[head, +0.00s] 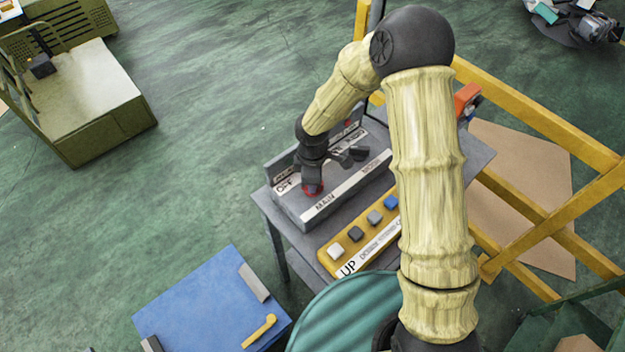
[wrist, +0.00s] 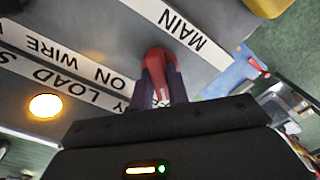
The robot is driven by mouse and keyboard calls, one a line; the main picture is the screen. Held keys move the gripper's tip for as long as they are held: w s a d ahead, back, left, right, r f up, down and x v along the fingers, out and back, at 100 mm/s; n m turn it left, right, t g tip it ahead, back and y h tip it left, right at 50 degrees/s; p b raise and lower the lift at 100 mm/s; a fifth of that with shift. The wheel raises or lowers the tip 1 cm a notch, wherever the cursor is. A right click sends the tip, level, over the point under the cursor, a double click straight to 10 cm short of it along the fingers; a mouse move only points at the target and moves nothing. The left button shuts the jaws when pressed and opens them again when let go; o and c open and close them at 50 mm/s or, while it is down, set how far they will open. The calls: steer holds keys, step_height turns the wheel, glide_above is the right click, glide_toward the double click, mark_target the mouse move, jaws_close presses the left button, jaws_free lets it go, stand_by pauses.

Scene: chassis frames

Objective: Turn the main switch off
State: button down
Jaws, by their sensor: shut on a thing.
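The main switch is a red handle (head: 312,189) on a grey switch box (head: 290,208), beside a white label reading MAIN. The OFF label lies just left of the handle in the head view. My gripper (head: 312,182) points down at the box and is shut on the red handle. In the wrist view the red handle (wrist: 157,62) shows between the dark fingers of my gripper (wrist: 162,92), near the MAIN label (wrist: 183,32). The fingers hide much of the handle, so I cannot tell which position it is in.
A dark lever (head: 352,156) sits right of the handle on the same box. A lit amber lamp (wrist: 45,106) shows in the wrist view. In front lies a yellow button panel (head: 345,260). Yellow rails (head: 540,115) stand right; a blue surface (head: 200,300) is front left.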

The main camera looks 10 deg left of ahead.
steer(key=shift+w+r, duration=0.1)
steer(key=c, duration=1.4)
jaws_free()
steer(key=shift+o, duration=0.2)
steer(key=shift+r, duration=0.1)
step_height(320, 180, up, 17)
steer(key=b, duration=0.2)
steer(key=shift+d, duration=0.1)
steer(key=s+d+f+m+t, duration=0.1)
steer(key=s+d+m, duration=0.4)
steer(key=d+m, duration=0.4)
steer(key=s+d+f+m+t, duration=0.1)
steer(key=s+d+m, duration=0.4)
steer(key=d+m, duration=0.4)
steer(key=d, duration=0.3)
steer(key=shift+s+d+f+m+t, duration=0.2)
steer(key=shift+s+d+m+t, duration=0.1)
steer(key=shift+d+m, duration=0.1)
